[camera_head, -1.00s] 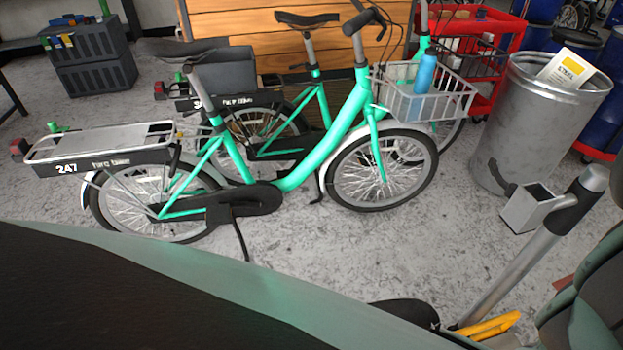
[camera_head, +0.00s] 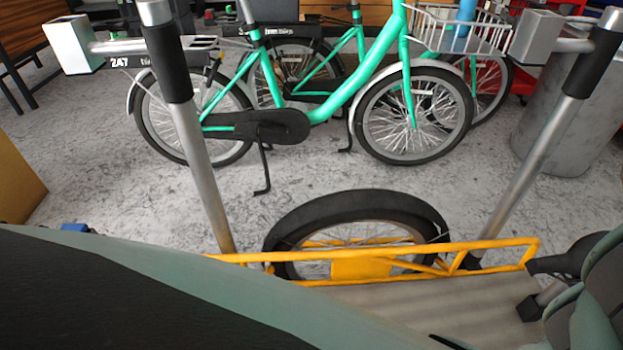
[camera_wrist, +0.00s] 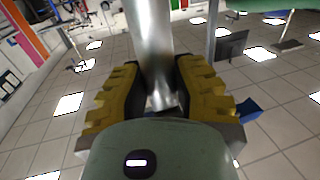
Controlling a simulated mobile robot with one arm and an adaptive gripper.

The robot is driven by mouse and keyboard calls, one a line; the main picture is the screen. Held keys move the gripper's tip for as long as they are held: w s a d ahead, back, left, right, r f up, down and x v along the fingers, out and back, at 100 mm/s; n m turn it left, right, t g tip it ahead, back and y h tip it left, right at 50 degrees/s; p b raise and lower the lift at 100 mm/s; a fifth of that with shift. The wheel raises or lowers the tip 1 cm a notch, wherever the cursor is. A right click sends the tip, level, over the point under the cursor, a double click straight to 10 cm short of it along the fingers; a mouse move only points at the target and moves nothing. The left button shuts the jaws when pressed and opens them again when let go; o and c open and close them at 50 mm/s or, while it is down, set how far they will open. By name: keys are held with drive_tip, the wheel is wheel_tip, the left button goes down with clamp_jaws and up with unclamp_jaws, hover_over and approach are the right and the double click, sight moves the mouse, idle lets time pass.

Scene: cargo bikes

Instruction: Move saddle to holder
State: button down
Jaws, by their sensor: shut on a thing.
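In the wrist view, my gripper (camera_wrist: 164,105) has its yellow ridged fingers closed on either side of a smooth silver post (camera_wrist: 150,45). The post runs out of the top of that view, so whatever is on its end is hidden. In the head view, a black rounded shape like a saddle (camera_head: 567,262) shows at the lower right edge, partly covered by my grey-green arm. I cannot tell whether it joins the gripped post. My gripper is not clearly visible in the head view. I cannot make out which thing is the holder.
Two silver stand posts (camera_head: 200,170) (camera_head: 545,140) with box clamps rise nearby. A yellow frame (camera_head: 362,268) and a black-tyred wheel (camera_head: 358,206) lie between them. Green bikes (camera_head: 350,90) stand behind; bare concrete floor (camera_head: 340,175) lies between. A grey bin (camera_head: 560,125) is at right.

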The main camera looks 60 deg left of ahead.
drive_tip(key=shift+d+f+b, duration=0.15)
drive_tip(key=shift+f+b, duration=2.45)
drive_tip(key=shift+w+r, duration=0.1)
drive_tip(key=shift+w, duration=0.1)
drive_tip(key=shift+f+b, duration=2.95)
drive_tip(key=shift+f, duration=1.35)
drive_tip(key=c, duration=0.8)
unclamp_jaws()
